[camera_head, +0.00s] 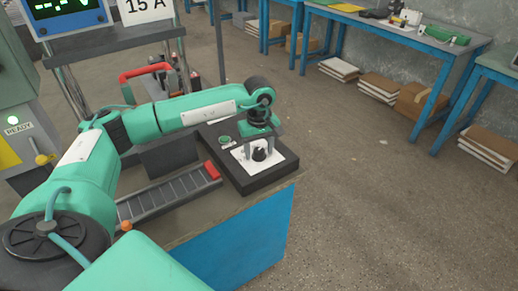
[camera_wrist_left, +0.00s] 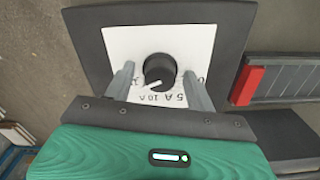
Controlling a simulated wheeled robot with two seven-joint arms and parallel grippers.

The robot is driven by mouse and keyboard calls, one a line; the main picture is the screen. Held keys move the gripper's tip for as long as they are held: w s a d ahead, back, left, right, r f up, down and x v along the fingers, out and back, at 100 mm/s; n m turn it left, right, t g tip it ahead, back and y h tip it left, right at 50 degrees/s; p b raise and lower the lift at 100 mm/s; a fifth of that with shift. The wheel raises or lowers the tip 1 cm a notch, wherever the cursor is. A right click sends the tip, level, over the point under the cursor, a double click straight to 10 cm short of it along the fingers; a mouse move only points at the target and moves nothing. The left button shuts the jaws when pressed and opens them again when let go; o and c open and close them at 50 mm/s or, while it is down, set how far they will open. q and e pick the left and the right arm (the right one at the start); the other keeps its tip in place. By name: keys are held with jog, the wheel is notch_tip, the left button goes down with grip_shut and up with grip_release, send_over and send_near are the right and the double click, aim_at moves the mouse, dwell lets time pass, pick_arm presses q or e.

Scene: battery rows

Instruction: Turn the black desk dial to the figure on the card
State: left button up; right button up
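The black desk dial (camera_head: 259,154) is a round knob on a white scale plate (camera_head: 283,160), set on a dark block (camera_head: 246,185) at the desk's corner. In the left wrist view, the dial (camera_wrist_left: 159,68) has a white pointer line aimed to the lower left. Figures 5 A and 10 A are readable below it; other marks are partly covered by the fingers. The card (camera_head: 148,8) reads 15 A. My left gripper (camera_head: 260,151) points down over the dial. Its fingers (camera_wrist_left: 159,82) are open, one on each side, with gaps to the knob. My right gripper is not in view.
A dark ribbed strip (camera_head: 168,194) with a red end block (camera_head: 211,170) lies left of the dial block. A small green button (camera_head: 225,140) is behind it. A red handle (camera_head: 146,72) stands further back.

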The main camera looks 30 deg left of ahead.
aim_at(259, 150)
pick_arm(q)
notch_tip(259, 150, up, 14)
dwell(0.6)
jog(key=shift+f, duration=0.1)
